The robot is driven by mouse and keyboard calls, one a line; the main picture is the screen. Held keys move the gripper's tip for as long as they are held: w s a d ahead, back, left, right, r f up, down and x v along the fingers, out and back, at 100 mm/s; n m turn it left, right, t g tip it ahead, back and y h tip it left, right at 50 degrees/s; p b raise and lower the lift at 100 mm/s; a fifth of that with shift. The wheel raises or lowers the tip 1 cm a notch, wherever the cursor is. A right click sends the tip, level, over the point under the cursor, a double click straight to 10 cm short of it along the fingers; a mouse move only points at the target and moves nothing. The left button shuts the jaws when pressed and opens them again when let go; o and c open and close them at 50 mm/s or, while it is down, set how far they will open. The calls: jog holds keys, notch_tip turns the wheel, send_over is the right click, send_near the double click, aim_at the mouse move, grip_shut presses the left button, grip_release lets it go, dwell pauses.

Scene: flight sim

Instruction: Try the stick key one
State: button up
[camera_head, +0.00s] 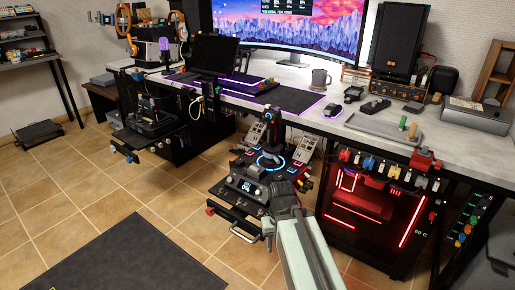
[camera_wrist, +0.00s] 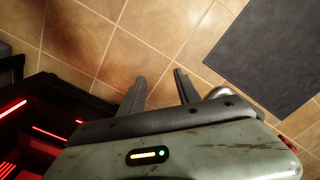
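A black flight stick (camera_head: 270,137) stands upright on a low black control rig, with a blue glowing ring (camera_head: 269,161) around its base. Small keys sit near the stick, but I cannot read which is key one. My gripper (camera_wrist: 158,80) points down over the tiled floor in the wrist view, its two dark fingers apart with nothing between them. In the head view my pale green arm reaches up from the bottom, with its gripper end in front of the rig, nearer to me than the stick and apart from it. The stick is not in the wrist view.
A red-lit computer case (camera_head: 372,215) stands right of the rig under the white desk (camera_head: 440,140). A box with a blue display (camera_head: 246,186) and a metal handle are at the rig's front. A dark mat (camera_head: 125,255) lies on open floor at left.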

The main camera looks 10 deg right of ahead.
grip_shut()
dwell(1.5)
